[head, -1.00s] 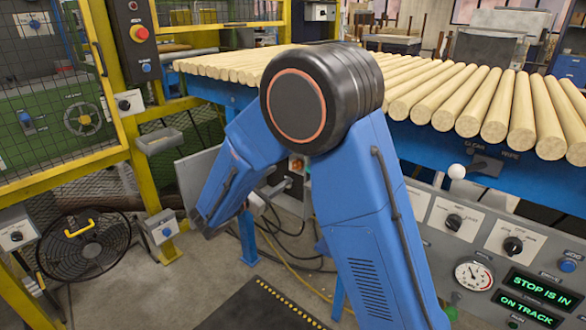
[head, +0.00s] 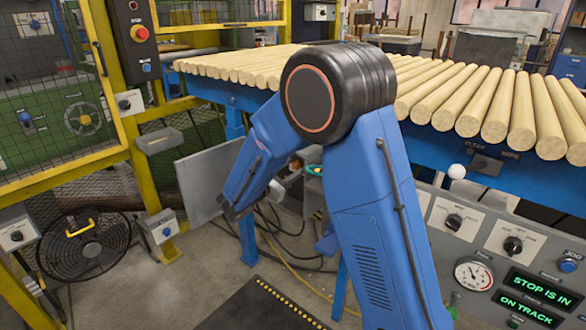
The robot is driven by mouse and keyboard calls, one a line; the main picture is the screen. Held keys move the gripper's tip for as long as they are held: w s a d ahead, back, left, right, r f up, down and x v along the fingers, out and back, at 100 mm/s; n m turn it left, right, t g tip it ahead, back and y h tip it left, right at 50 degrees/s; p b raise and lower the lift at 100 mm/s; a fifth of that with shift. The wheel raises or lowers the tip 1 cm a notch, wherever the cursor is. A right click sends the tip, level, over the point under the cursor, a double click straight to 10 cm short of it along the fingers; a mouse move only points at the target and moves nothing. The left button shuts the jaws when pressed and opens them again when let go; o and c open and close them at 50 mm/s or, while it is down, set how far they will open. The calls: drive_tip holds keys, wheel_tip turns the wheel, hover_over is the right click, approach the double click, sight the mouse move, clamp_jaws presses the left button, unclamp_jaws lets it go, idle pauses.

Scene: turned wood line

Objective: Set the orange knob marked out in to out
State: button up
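The orange knob cannot be made out clearly now; my blue forearm and elbow cover most of the area under the log table where an orange spot showed earlier. My gripper (head: 272,191) is small and partly hidden past the end of my forearm, low beside an open grey panel door (head: 205,182). I cannot tell whether its fingers are open or touching anything. A green-lit display (head: 541,291) on the control panel at the right reads "STOP IS IN", and one below (head: 527,310) reads "ON TRACK".
Pale turned logs (head: 485,118) lie on the blue-framed table (head: 230,95) above. Cables hang below it. A black fan (head: 84,247) and yellow guard frame (head: 135,150) stand at left. The grey control panel (head: 440,240) has black knobs and a gauge (head: 473,273). Open floor lies between.

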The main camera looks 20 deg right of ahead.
drive_tip(key=c, duration=0.7)
drive_tip(key=shift+n, duration=0.3)
drive_tip(key=n, duration=1.1)
drive_tip(key=shift+n, duration=0.3)
drive_tip(key=o, duration=1.1)
drive_tip(key=shift+a, duration=0.1)
drive_tip(key=shift+c, duration=0.2)
